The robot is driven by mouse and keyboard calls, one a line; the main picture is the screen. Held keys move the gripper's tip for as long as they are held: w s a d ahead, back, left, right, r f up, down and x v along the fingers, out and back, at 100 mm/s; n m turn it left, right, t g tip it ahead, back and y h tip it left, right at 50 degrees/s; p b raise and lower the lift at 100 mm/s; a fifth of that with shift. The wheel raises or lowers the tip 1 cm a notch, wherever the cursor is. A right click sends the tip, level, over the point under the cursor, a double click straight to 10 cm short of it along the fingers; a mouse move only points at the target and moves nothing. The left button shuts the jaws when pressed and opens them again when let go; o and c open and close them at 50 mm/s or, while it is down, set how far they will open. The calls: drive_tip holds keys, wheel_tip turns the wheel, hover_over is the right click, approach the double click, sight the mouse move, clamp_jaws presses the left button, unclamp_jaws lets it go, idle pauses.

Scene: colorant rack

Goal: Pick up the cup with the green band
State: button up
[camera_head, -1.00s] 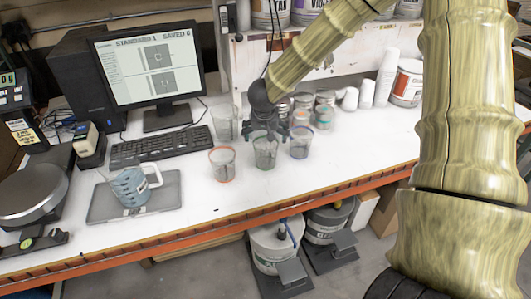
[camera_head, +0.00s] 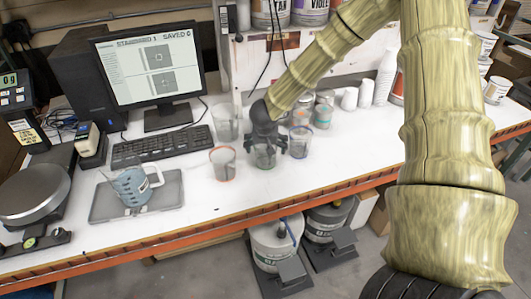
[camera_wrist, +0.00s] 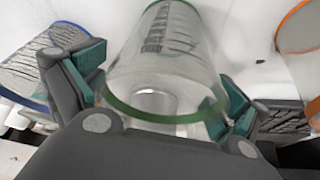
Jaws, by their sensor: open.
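The clear cup with the green band (camera_head: 265,160) stands on the white bench, between the orange-banded and blue-banded cups. My gripper (camera_head: 266,145) is open and low over it from above, hiding its upper part. In the wrist view the green-banded cup (camera_wrist: 168,50) lies between the spread teal-padded fingers of my gripper (camera_wrist: 160,88), its green rim close to the palm.
The orange-banded cup (camera_head: 223,164) stands close on the left and the blue-banded cup (camera_head: 300,142) close on the right. A larger clear container (camera_head: 226,122) and several cans stand behind. A keyboard (camera_head: 163,145) and a grey tray (camera_head: 104,207) are further left. The bench front is clear.

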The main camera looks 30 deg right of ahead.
drive_tip(key=shift+f, duration=0.1)
drive_tip(key=c, duration=0.7)
